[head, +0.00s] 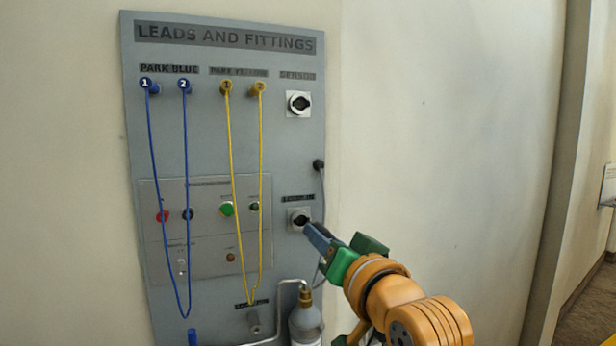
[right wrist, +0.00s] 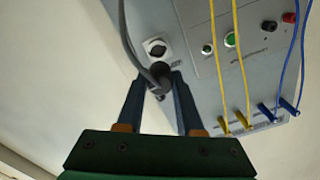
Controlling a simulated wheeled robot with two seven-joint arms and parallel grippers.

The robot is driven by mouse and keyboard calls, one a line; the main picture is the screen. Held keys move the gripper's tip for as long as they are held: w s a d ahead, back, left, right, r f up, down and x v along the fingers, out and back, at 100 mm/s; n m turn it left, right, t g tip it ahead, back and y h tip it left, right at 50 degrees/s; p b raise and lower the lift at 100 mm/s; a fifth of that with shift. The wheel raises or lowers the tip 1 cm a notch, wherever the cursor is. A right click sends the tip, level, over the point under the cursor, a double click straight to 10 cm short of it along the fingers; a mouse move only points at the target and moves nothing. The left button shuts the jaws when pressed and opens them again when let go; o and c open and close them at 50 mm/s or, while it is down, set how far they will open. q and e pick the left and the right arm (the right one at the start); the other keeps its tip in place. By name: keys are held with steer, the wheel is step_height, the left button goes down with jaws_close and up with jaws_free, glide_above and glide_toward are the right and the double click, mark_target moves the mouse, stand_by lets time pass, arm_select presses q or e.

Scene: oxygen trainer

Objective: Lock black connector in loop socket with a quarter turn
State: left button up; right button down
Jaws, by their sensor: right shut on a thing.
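The loop socket (head: 299,218) is a white square plate with a dark centre, low on the right side of the grey panel. It also shows in the right wrist view (right wrist: 154,47). My right gripper (head: 317,234) is at the socket's lower right, its fingers pointing toward the panel. In the right wrist view the black connector (right wrist: 160,74) sits between the fingertips, shut in them, with a dark cable running up from it. It overlaps the socket's near edge there; I cannot tell whether it touches. My left gripper is not in view.
The sensor socket (head: 299,103) is higher up. Blue leads (head: 186,200) and yellow leads (head: 231,170) hang on the panel (head: 220,130). A bottle with a brass neck (head: 305,322) stands below the gripper. The wall to the right is bare.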

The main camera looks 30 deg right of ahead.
steer(key=shift+s+a+f, duration=0.15)
steer(key=shift+s+f, duration=0.3)
steer(key=shift+s, duration=0.05)
steer(key=x, duration=0.6)
steer(key=shift+x, duration=1.05)
stand_by(1.4)
steer(key=m, duration=1.3)
steer(key=shift+m, duration=0.4)
